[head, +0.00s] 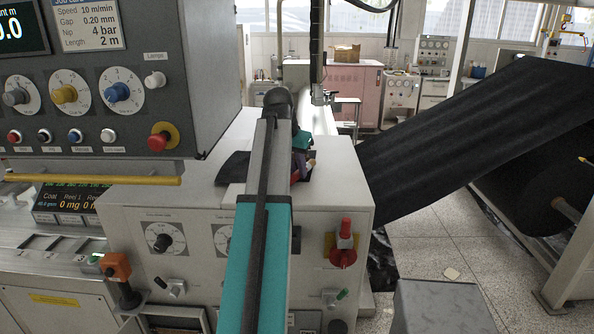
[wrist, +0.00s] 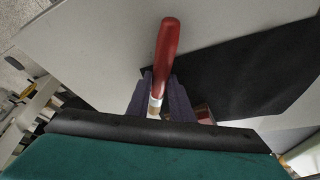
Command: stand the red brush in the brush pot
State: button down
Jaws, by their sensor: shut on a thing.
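The red brush (wrist: 168,50) shows in the wrist view as a smooth red handle with a pale band at its lower end. My gripper (wrist: 160,98) is shut on it, with a dark purple finger on each side near that band. The brush's far end is hidden behind the fingers and wrist. In the head view my gripper (head: 306,166) is partly hidden behind my arm, above the grey machine top, and a small bit of red shows beside it. I cannot make out the brush pot in either view.
A dark flat sheet (wrist: 255,72) lies on the pale machine top; it also shows in the head view (head: 233,167). A control cabinet (head: 100,85) stands close on the left. A wide black web (head: 470,125) slopes up on the right. A red knob (head: 344,243) sticks out in front.

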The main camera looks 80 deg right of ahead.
aim_at(297, 174)
jog(key=shift+r+p, duration=1)
jog(key=shift+r, duration=0.55)
jog(key=shift+s+a+f, duration=0.1)
jog(key=shift+a, duration=0.65)
jog(key=s+a+p, duration=0.1)
jog(key=a+p, duration=0.2)
jog(key=a, duration=0.4)
jog(key=s+a+r+p, duration=0.1)
jog(key=a+p, duration=0.2)
jog(key=a, duration=0.4)
jog(key=shift+s+r, duration=0.15)
jog(key=shift+s, duration=0.1)
jog(key=shift+a, duration=0.15)
jog(key=shift+s, duration=0.1)
